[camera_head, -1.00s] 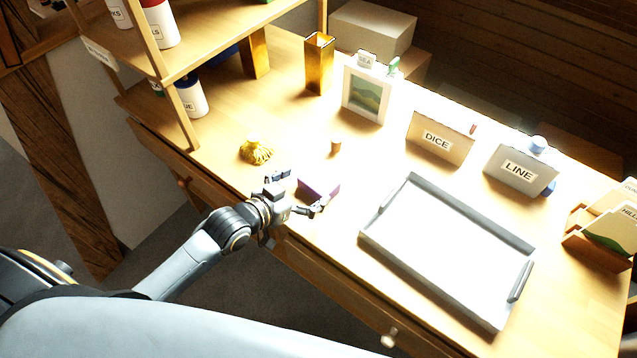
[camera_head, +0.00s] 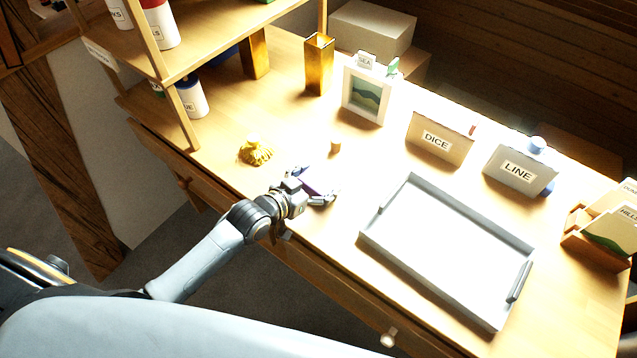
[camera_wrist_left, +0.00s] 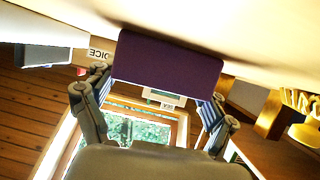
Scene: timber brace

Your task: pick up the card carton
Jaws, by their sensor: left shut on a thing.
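The card carton is a small purple box (camera_head: 316,183) at the front edge of the desk, left of the grey tray. In the left wrist view the purple carton (camera_wrist_left: 166,62) lies across the space between my fingers. My left gripper (camera_head: 317,188) is shut on the carton, with a finger on each side; it also shows in the left wrist view (camera_wrist_left: 152,98). The gripper hides much of the carton in the head view. I cannot tell whether it touches the desk. My right gripper is not in view.
A grey tray (camera_head: 366,241) lies to the right. A yellow knotted object (camera_head: 255,151) and a small brown cylinder (camera_head: 334,146) stand nearby. Behind are a gold vase (camera_head: 319,65), a picture frame (camera_head: 365,95), and DICE (camera_head: 438,140) and LINE (camera_head: 518,172) cards. A shelf (camera_head: 185,120) stands left.

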